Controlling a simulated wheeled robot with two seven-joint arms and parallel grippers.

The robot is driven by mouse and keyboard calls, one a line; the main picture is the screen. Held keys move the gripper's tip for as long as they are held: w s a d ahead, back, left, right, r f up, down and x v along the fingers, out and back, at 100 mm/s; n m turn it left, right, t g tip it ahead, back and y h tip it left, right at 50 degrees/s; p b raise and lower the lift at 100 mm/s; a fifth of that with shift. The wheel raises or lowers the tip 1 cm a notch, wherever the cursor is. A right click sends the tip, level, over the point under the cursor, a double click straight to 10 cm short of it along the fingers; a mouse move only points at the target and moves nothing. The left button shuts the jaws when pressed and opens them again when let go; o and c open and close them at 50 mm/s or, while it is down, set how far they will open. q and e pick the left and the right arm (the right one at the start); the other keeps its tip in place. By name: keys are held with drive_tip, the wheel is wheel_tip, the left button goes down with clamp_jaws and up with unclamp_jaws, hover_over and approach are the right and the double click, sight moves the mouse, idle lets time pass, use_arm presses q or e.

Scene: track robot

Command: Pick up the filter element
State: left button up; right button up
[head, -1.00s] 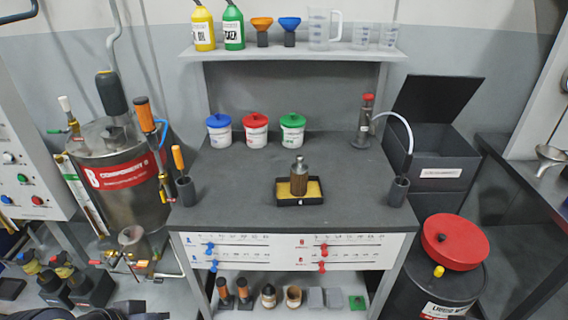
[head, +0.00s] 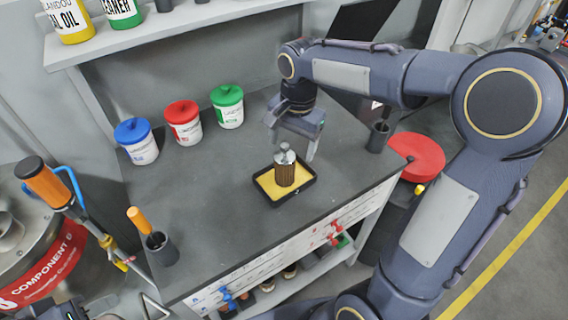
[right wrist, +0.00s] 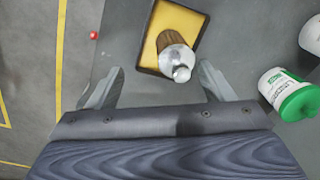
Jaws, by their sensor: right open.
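The filter element (head: 285,172) is a brown ribbed cylinder with a metal top. It stands upright in a black tray with a yellow bottom (head: 266,196) on the grey workbench. My right gripper (head: 291,147) is above the bench, just behind and over the filter element, with its fingers apart and nothing between them. In the right wrist view the filter element's metal top (right wrist: 176,60) shows beyond and between the two open fingers (right wrist: 160,85), not touching them.
Blue-lidded (head: 137,142), red-lidded (head: 184,124) and green-lidded (head: 228,107) tubs stand along the bench's back left. A dark holder with an orange-handled tool (head: 160,247) is at the front left, another dark holder (head: 378,137) at the right. The bench around the tray is clear.

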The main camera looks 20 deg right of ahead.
sight(285, 155)
drive_tip(key=w, duration=0.1)
drive_tip(key=w+f+m, duration=0.1)
drive_tip(key=shift+w+a, duration=0.35)
drive_tip(key=shift+w+a+f+g+h, duration=0.1)
drive_tip(key=shift+w+f+g+h, duration=0.15)
drive_tip(key=shift+f+g+h, duration=0.05)
drive_tip(key=f, duration=0.2)
drive_tip(key=f+p, duration=0.1)
drive_tip(key=f, duration=0.4)
drive_tip(key=shift+w+d+f, duration=0.1)
drive_tip(key=shift+d+f, duration=0.2)
drive_tip(key=shift+d, duration=0.05)
drive_tip(key=shift+m, duration=0.3)
drive_tip(key=shift+c, duration=0.4)
drive_tip(key=c, duration=1)
drive_tip(key=shift+c, duration=0.2)
drive_tip(key=shift+r, duration=0.2)
